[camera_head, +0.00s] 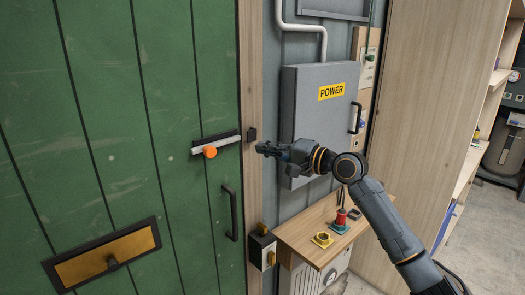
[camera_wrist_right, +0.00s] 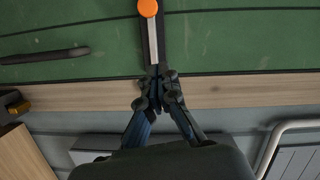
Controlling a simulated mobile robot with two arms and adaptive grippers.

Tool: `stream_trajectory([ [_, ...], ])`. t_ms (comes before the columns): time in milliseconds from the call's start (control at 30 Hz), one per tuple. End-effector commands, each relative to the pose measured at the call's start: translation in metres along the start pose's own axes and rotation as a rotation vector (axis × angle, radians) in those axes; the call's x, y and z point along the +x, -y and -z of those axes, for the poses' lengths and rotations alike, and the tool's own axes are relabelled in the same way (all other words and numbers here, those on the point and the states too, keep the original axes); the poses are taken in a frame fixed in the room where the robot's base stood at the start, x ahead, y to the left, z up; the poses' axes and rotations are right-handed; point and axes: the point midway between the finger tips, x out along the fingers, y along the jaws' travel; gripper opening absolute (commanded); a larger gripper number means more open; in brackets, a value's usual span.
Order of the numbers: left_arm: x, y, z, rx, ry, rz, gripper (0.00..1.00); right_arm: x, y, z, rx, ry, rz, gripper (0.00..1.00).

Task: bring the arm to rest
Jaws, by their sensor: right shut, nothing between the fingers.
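My right arm (camera_head: 385,220) reaches in from the lower right in the head view. My right gripper (camera_head: 262,148) points left, in front of the door frame, near the right end of the door's sliding bolt (camera_head: 220,141). The gripper is shut and empty; its closed fingertips also show in the right wrist view (camera_wrist_right: 157,90). The bolt has an orange knob (camera_head: 210,152), which shows at the top of the wrist view (camera_wrist_right: 148,7). The fingertips overlap the bolt's end in the wrist view; I cannot tell if they touch it. My left gripper is not in view.
A grey POWER box (camera_head: 305,120) hangs behind the gripper. The green door (camera_head: 100,120) has a black handle (camera_head: 231,212). A wooden panel (camera_head: 430,90) stands right of my arm.

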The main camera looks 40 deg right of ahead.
Motion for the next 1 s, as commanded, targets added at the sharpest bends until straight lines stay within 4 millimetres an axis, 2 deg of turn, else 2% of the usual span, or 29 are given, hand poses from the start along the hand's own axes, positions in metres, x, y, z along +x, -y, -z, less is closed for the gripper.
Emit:
stream_trajectory([
  [400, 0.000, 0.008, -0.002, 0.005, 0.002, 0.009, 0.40, 0.001, -0.001, 0.001, 0.000, -0.001, -0.001, 0.00],
  [467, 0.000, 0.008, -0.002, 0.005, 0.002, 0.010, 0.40, 0.002, -0.008, 0.002, 0.000, -0.007, -0.011, 0.00],
  [533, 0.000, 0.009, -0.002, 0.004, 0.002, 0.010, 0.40, 0.006, -0.029, 0.006, -0.001, -0.023, -0.037, 0.00],
  [567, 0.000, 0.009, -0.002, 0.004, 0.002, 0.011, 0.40, 0.009, -0.041, 0.008, -0.004, -0.034, -0.053, 0.00],
  [667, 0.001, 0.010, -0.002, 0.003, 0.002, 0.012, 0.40, 0.017, -0.103, 0.014, -0.023, -0.075, -0.137, 0.00],
  [700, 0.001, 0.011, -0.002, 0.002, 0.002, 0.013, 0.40, 0.020, -0.132, 0.015, -0.037, -0.091, -0.180, 0.00],
  [767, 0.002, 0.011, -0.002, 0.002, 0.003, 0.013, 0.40, 0.021, -0.179, 0.013, -0.062, -0.111, -0.249, 0.00],
  [800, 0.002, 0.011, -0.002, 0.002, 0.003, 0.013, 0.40, 0.021, -0.211, 0.010, -0.081, -0.119, -0.297, 0.00],
  [867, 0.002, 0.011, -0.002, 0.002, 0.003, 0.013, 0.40, 0.018, -0.256, 0.004, -0.114, -0.126, -0.367, 0.00],
  [900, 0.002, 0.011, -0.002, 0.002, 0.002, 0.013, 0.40, 0.015, -0.287, -0.003, -0.136, -0.125, -0.415, 0.00],
  [967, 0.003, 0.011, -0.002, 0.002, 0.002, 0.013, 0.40, 0.007, -0.331, -0.014, -0.174, -0.119, -0.487, 0.00],
  [1000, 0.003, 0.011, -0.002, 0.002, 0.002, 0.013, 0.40, 0.001, -0.360, -0.024, -0.200, -0.111, -0.535, 0.00],
])
